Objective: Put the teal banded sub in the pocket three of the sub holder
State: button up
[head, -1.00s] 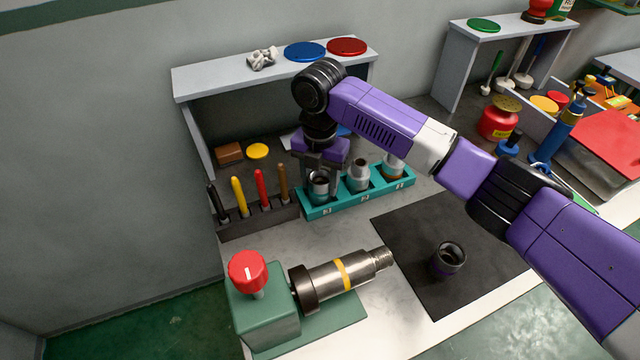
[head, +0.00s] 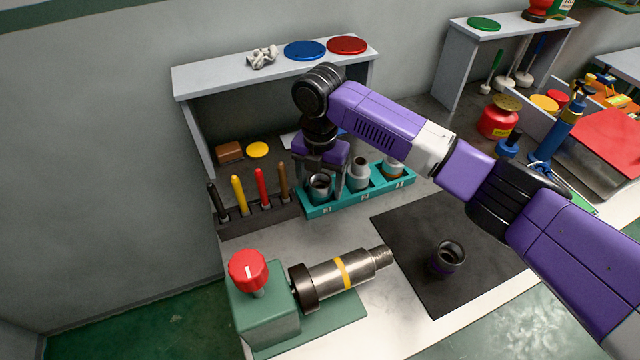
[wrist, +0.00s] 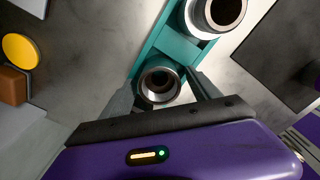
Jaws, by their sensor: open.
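The teal sub holder (head: 345,204) stands at the middle of the bench with three numbered pockets, each with a sub in it. The teal banded sub (head: 319,186) stands upright in the left end pocket, whose number is too small to read surely. It also shows in the wrist view (wrist: 159,84), its band just below the metal rim. My gripper (head: 324,180) is right above this pocket, open, with one finger on each side of the sub. In the wrist view the fingers (wrist: 160,88) look spread clear of it.
Two other subs stand in the middle pocket (head: 359,174) and right pocket (head: 392,172). A rack of pens (head: 255,214) is close at left. A purple-banded sub (head: 448,259) stands on the dark mat (head: 410,228).

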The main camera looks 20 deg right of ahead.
notch_tip(320, 180, up, 12)
jog(key=b, duration=0.1)
jog(key=shift+f, duration=0.2)
jog(key=shift+s+f, duration=0.1)
dwell(0.4)
